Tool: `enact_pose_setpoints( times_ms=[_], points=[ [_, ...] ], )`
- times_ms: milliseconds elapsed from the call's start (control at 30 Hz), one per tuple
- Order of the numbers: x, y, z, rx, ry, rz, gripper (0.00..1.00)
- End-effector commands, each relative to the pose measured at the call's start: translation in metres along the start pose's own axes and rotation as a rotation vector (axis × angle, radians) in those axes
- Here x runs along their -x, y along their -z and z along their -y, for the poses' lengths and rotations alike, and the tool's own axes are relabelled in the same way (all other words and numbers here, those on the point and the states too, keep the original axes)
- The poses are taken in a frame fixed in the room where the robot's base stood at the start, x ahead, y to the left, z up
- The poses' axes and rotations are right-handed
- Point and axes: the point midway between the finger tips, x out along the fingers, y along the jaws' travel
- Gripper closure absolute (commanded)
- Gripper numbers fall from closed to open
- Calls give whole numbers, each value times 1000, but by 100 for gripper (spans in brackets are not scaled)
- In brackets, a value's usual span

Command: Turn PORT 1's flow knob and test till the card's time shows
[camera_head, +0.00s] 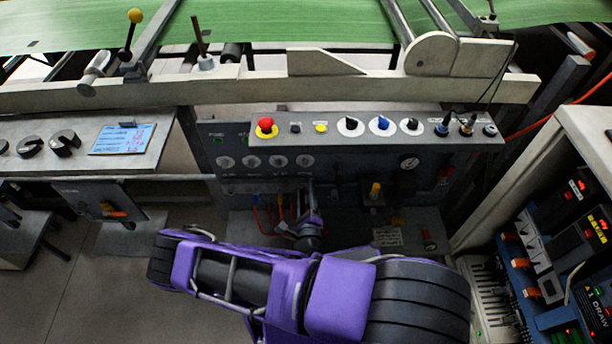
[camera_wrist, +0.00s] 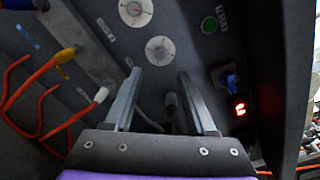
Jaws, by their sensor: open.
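A light-blue card (camera_head: 122,139) with printed lines and red figures lies on the left console; its figures are too small to read. White-ringed round dials show in the wrist view, an upper one (camera_wrist: 135,11) and a lower one (camera_wrist: 160,50); their labels are not legible, so I cannot tell which is PORT 1's flow knob. A blue knob (camera_wrist: 229,79) sits to the right, above a small red lit display (camera_wrist: 239,106). A green button (camera_wrist: 209,25) is above them. My gripper (camera_wrist: 159,74) is open and empty, its fingertips just below the lower dial in the picture.
Orange hoses (camera_wrist: 52,128) with yellow and white ends run along the left of the wrist view. A control ledge with a red emergency button (camera_head: 266,127) and several knobs overhangs the panel (camera_head: 340,160). A rack of devices (camera_head: 560,240) stands at right. Open floor (camera_head: 110,280) lies at left.

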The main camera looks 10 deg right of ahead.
Motion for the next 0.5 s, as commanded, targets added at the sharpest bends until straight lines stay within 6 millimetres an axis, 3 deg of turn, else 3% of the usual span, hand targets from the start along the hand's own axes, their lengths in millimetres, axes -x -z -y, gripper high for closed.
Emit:
enact_pose_setpoints(
  times_ms=[200, 500],
  points=[
    [52, 0, 0, 1, -3, 0, 44],
    [85, 0, 0, 1, 0, -1, 44]
  ],
)
